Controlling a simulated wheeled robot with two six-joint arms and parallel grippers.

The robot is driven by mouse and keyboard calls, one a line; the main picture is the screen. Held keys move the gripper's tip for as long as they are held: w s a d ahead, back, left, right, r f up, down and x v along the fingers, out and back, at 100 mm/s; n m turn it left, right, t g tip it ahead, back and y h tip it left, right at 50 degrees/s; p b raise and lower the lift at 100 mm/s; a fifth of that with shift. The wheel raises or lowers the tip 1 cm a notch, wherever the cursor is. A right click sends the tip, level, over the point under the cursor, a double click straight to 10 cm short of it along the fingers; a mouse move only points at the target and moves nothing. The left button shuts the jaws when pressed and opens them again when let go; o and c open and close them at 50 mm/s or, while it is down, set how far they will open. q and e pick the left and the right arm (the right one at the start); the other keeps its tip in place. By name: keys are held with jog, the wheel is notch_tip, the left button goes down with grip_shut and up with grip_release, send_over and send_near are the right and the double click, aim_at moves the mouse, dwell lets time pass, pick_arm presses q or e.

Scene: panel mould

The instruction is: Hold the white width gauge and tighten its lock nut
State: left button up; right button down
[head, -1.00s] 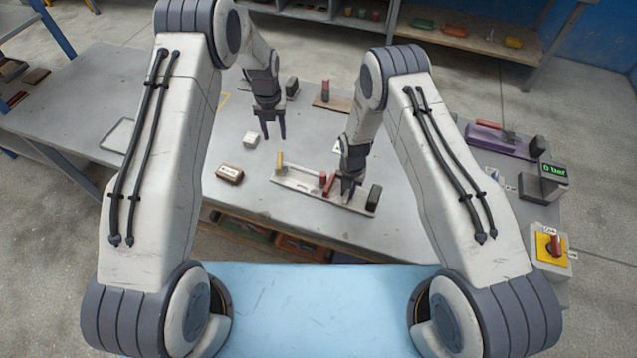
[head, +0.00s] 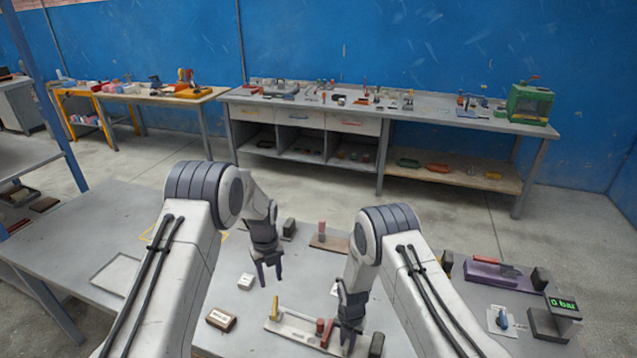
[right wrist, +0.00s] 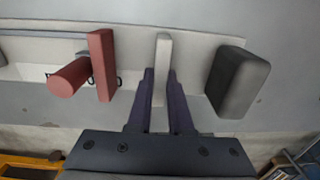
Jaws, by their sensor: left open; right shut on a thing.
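The off-white width gauge (head: 290,329) appears to be the long flat bar on the front middle of the table. It carries a yellow post (head: 275,308), a red knob (head: 319,327), a red upright plate (head: 328,333) and a dark block (head: 376,344). My right gripper (head: 348,343) is shut on a white upright piece (right wrist: 163,50) of it, between the red plate (right wrist: 102,65) and the dark block (right wrist: 238,82) in the right wrist view. The red knob (right wrist: 69,77) lies left of the plate there. I cannot tell which part is the lock nut. My left gripper (head: 268,275) is open and empty, above the table behind the gauge.
A small white block (head: 246,282) and a brown-and-white block (head: 221,320) lie left of the gauge. A wooden board with a red post (head: 322,232) stands behind. A purple fixture (head: 492,274) and a green-lit display (head: 562,304) sit at the right. A workbench (head: 345,110) lines the blue wall.

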aim_at(275, 305)
pick_arm(q)
notch_tip(275, 305, down, 12)
jog(key=n, duration=3)
jog(key=shift+n, duration=0.3)
jog(key=shift+c, duration=0.3)
